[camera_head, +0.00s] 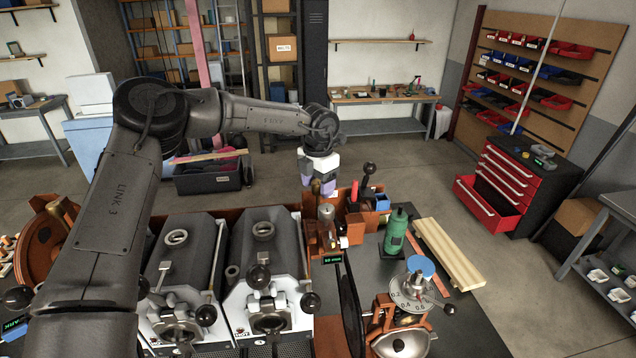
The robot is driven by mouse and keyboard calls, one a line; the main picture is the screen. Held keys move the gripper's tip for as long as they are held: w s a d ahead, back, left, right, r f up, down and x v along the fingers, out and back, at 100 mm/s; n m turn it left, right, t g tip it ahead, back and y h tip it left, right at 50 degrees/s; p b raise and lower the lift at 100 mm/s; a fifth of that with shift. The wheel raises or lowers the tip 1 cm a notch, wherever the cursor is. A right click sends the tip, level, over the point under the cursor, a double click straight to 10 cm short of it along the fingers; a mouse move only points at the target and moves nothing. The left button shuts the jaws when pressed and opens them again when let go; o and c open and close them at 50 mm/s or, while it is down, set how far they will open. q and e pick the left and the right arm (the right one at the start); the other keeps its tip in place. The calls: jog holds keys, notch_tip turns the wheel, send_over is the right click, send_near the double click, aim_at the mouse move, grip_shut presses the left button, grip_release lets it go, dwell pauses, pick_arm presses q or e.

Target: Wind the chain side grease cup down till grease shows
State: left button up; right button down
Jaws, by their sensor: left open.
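My left arm comes in from the left and reaches across above the roasters. My left gripper (317,187) is at its end, pointing down behind the twin-drum sample roaster (262,262). Its white body and purple parts show, and its jaws are open. A small brass-coloured piece shows close to the jaws; I cannot tell whether they touch it. I cannot pick out the chain side grease cup with certainty, and no grease can be made out. My right gripper is not in view.
Black ball-ended levers and an orange-brown caddy (356,233) stand near the gripper. A green bottle (396,230), a wooden rack (448,254) and a dial scale (412,291) are at right. A red drawer cabinet (508,180) stands beyond open floor, one drawer out.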

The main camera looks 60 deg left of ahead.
pick_arm(q)
jog(key=shift+c, duration=0.4)
jog(key=c, duration=0.8)
jog(key=shift+f+m+b, duration=0.1)
jog(key=shift+m+b, duration=0.85)
jog(key=shift+m, duration=0.25)
jog(key=shift+c, duration=0.2)
jog(key=m+b, duration=0.1)
jog(key=m, duration=0.2)
jog(key=shift+m, duration=0.3)
jog(key=m, duration=0.3)
jog(key=shift+m+b, duration=0.3)
jog(key=shift+b, duration=0.1)
jog(key=m, duration=0.2)
jog(key=shift+m, duration=0.4)
jog(key=m, duration=0.5)
jog(key=shift+r+m, duration=0.2)
jog(key=shift+m, duration=0.9)
